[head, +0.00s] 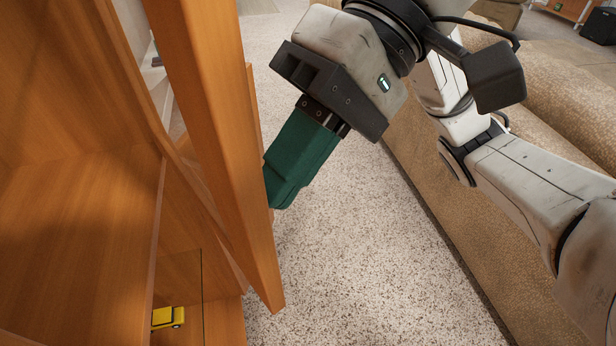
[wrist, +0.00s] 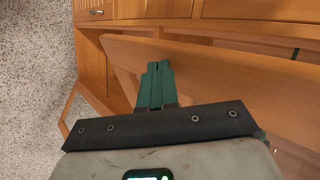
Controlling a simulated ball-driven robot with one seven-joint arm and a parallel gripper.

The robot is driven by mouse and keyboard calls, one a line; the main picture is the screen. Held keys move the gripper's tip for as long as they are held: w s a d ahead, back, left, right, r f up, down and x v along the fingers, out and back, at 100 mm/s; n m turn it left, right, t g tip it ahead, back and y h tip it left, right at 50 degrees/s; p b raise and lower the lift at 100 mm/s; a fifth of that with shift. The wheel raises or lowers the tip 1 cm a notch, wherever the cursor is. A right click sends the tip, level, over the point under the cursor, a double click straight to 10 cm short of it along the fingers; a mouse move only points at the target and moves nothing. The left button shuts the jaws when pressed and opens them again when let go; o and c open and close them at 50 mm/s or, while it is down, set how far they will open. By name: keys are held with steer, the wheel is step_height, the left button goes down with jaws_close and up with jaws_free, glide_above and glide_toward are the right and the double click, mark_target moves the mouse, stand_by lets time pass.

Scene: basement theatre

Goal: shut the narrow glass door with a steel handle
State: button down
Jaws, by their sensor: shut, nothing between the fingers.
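A wooden-framed door (head: 215,140) stands open in the head view, seen nearly edge-on. I take it for the narrow glass door; its pane is hard to make out and no steel handle shows. A long wooden frame member (wrist: 210,68) crosses the wrist view just beyond my fingers. My gripper (head: 281,202) has green fingers, shut and empty, pointing down beside the door's right side. The tips are at or very close to the wood; I cannot tell whether they touch. The fingers also show in the wrist view (wrist: 157,68), pressed together.
The wooden cabinet (head: 70,200) with open shelves fills the left. A yellow toy car (head: 167,317) sits low inside it. A tan sofa (head: 440,190) borders the right side. Speckled carpet (head: 350,260) between them is clear.

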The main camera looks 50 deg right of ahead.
steer(key=w+a+m+t+b, duration=0.1)
steer(key=w+a+b, duration=0.1)
steer(key=a, duration=0.6)
steer(key=w+a+m+b, duration=0.1)
steer(key=w+a+b, duration=0.2)
steer(key=a, duration=0.5)
steer(key=shift+t+b, duration=0.4)
steer(key=shift+b, duration=0.4)
steer(key=shift+w+r, duration=0.1)
